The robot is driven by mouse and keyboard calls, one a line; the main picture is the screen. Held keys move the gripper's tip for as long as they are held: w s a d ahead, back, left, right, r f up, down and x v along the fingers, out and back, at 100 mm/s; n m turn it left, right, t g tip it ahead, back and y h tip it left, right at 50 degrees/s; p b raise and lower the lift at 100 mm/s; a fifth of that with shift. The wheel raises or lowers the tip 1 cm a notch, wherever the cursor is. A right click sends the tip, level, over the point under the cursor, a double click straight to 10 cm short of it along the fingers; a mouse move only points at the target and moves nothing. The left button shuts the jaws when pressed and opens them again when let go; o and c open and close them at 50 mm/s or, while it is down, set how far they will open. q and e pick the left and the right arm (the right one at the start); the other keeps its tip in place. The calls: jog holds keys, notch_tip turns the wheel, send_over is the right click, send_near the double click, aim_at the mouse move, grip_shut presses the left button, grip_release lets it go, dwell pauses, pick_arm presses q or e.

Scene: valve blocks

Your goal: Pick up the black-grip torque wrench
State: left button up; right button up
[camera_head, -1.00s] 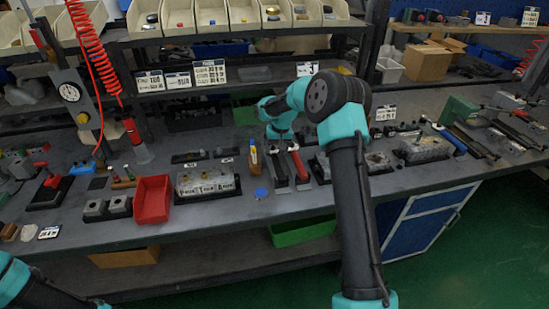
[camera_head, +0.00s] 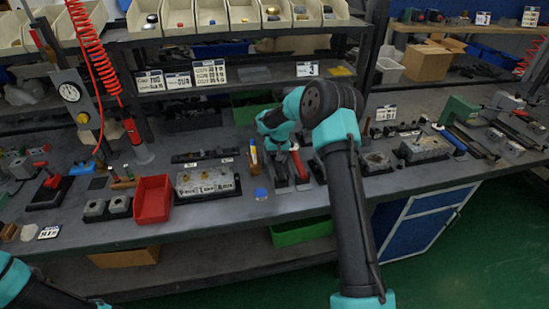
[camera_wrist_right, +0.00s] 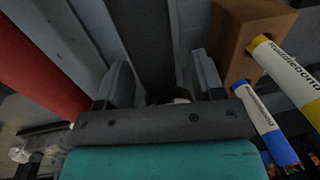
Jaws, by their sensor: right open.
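The black-grip torque wrench shows in the right wrist view as a dark bar (camera_wrist_right: 152,45) running between my fingers, its lower part hidden by the gripper's palm. In the head view my right gripper (camera_head: 280,165) is over the wrench rack and largely hides this wrench. In the wrist view the right gripper (camera_wrist_right: 160,78) is open, one finger on each side of the dark bar. I cannot tell whether the fingers touch it. The red-grip wrench (camera_head: 299,166) lies just to the right, and its red handle (camera_wrist_right: 38,60) fills the wrist view's left side.
A wooden block (camera_wrist_right: 238,38) with marker pens (camera_wrist_right: 265,120) stands close beside the right finger in the wrist view. A red bin (camera_head: 152,200) and a grey valve block (camera_head: 207,182) are to the left on the bench. A blue patch (camera_head: 261,193) lies in front.

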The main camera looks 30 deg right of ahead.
jog(key=shift+c, duration=0.3)
grip_shut()
jog(key=shift+r, duration=0.1)
notch_tip(320, 180, up, 10)
dwell(0.8)
dwell(0.5)
